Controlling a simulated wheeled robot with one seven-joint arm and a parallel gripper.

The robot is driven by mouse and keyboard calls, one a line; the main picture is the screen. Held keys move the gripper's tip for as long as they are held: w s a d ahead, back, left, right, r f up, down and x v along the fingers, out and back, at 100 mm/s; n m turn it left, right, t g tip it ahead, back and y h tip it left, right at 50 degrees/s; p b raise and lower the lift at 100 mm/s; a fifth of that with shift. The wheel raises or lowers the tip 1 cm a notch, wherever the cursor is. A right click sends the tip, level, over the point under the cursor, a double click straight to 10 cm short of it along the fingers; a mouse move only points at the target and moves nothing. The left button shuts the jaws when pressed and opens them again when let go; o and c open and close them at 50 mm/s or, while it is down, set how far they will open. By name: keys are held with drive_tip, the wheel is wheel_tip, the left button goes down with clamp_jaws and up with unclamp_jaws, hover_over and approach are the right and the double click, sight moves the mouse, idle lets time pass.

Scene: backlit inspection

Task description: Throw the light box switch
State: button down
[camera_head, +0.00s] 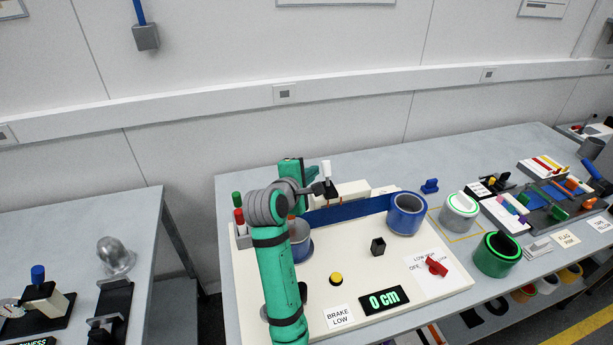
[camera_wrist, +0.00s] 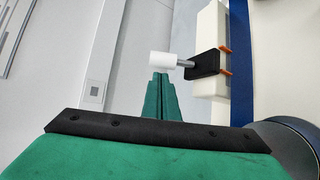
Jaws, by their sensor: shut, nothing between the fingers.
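The switch is a lever with a white cylindrical knob (camera_head: 327,169) on a short metal rod, at the back of the white board. In the wrist view the white knob (camera_wrist: 164,66) points left, and its rod runs into a black plate (camera_wrist: 204,65) on a white box (camera_wrist: 211,35). My gripper (camera_head: 314,172) is shut and empty, just left of the knob in the head view. In the wrist view its green fingers (camera_wrist: 162,83) end right by the knob, partly overlapping it in the picture; I cannot tell whether they touch.
A blue strip (camera_head: 350,211) runs in front of the switch to a blue-and-grey drum (camera_head: 407,214). Red and green cylinders (camera_head: 238,213) stand left of my arm.

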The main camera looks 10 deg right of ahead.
drive_tip(key=shift+x, duration=1.2)
drive_tip(key=shift+s+r, duration=0.1)
drive_tip(key=shift+s, duration=0.1)
